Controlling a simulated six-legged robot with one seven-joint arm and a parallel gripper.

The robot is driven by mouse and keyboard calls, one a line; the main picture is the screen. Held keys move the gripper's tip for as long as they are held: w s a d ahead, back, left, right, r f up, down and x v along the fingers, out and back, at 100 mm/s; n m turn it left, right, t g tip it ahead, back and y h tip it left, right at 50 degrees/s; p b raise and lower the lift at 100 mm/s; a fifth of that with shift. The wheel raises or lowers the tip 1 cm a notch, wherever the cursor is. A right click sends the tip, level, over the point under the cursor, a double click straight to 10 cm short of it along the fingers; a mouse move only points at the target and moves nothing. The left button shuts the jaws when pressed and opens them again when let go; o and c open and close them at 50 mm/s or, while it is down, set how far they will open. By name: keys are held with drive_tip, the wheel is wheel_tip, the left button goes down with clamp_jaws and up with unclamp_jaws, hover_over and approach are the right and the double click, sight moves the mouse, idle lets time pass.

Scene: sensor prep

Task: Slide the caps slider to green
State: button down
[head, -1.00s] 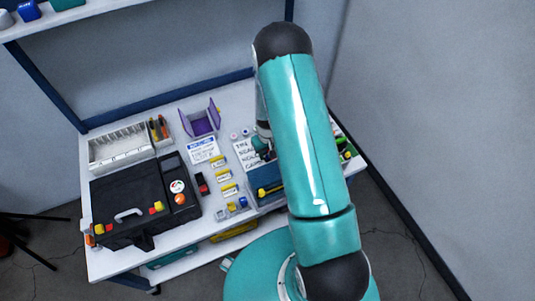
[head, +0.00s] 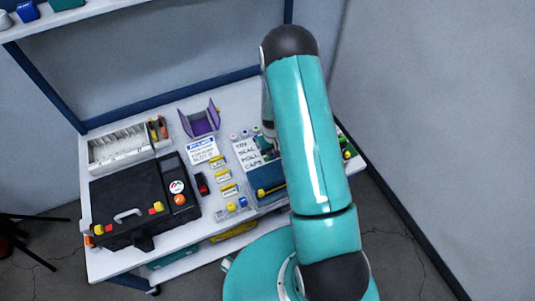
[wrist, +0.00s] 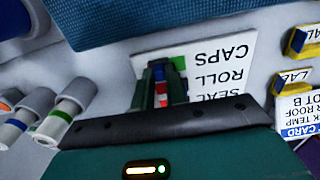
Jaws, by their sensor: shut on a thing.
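The white sign (wrist: 210,70) reads SEAL, ROLL, CAPS, upside down in the wrist view; in the head view the sign (head: 246,153) lies on the bench left of my arm. My gripper (wrist: 160,85) has its dark green fingers at the CAPS end of this sign, shut on a small part, the caps slider (wrist: 161,88), which shows red, white and blue between them. The fingers hide most of the slider. In the head view my gripper (head: 268,148) is partly behind my arm.
A blue textured surface (wrist: 180,18) is close above. Yellow labels (head: 224,176), a purple holder (head: 200,120) and a black case (head: 110,205) occupy the bench to the left.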

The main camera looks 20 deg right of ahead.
drive_tip(key=shift+d, duration=0.5)
drive_tip(key=c, duration=1.4)
unclamp_jaws()
drive_tip(key=shift+d, duration=0.1)
drive_tip(key=shift+r, duration=0.1)
wheel_tip(320, 180, up, 14)
drive_tip(key=shift+f, duration=0.2)
